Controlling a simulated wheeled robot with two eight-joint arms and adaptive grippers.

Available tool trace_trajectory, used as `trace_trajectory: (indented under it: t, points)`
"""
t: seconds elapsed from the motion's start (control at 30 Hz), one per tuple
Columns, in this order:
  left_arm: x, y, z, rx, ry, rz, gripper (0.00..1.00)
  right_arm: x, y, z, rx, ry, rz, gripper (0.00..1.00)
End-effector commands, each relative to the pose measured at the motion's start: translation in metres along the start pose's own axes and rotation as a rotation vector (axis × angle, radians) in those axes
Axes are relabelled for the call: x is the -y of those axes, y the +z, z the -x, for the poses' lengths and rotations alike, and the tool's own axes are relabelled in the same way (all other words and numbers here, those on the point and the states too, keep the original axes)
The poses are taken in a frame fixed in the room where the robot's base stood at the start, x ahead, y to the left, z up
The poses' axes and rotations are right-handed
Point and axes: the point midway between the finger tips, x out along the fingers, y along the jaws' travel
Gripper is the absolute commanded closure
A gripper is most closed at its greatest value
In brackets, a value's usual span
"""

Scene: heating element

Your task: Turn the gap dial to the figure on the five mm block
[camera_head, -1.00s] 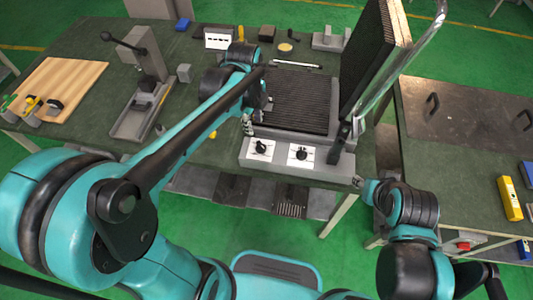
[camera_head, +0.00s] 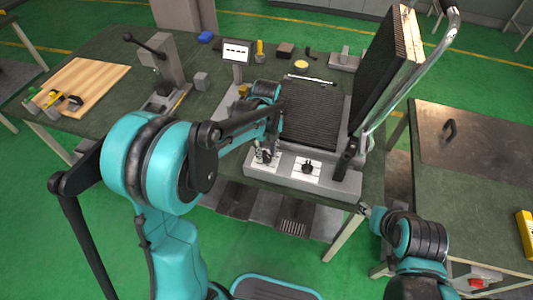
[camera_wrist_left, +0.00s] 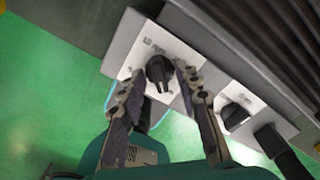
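Two black dials on white plates sit on the front of the grey press with ribbed plates. The left dial (camera_wrist_left: 158,70) and the right dial (camera_wrist_left: 236,114) both show in the left wrist view; the right one also shows in the head view (camera_head: 307,167). I cannot identify the five mm block.
The ribbed upper plate (camera_head: 383,68) stands raised on the right, with a chrome handle (camera_head: 415,62). A wooden board (camera_head: 83,84) lies far left.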

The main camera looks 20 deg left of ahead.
Motion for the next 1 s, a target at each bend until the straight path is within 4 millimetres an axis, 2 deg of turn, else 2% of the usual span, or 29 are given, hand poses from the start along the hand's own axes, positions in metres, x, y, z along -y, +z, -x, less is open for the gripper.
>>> trace_trajectory:
  t: [0.2, 0.23, 0.33, 0.37, 0.77, 1.0]
  points:
    - [-0.0001, 0.0, -0.0001, 0.0, 0.0, 0.001, 0.67, 0.0, -0.0003, 0.0003, 0.0, 0.0, 0.0, 0.6]
    - [0.0, 0.0, 0.0, 0.0, 0.0, 0.001, 0.72, 0.0, -0.0003, 0.0003, 0.0, 0.0, 0.0, 0.6]
    - [0.0, 0.0, 0.0, 0.0, 0.0, 0.001, 0.99, 0.0, -0.0003, 0.0003, 0.0, 0.0, 0.0, 0.6]
    - [-0.0001, 0.0, 0.0, 0.0, 0.0, 0.001, 1.0, 0.0, -0.0003, 0.0003, 0.0, 0.0, 0.0, 0.6]
    - [0.0, 0.0, 0.0003, 0.0, 0.0, 0.033, 1.0, 0.0, -0.0009, 0.0012, 0.0, 0.0, 0.0, 0.6]
    - [-0.0001, -0.0001, 0.0007, 0.0, 0.0, 0.161, 1.0, 0.0, -0.0032, 0.0043, 0.0, 0.0, 0.0, 0.6]
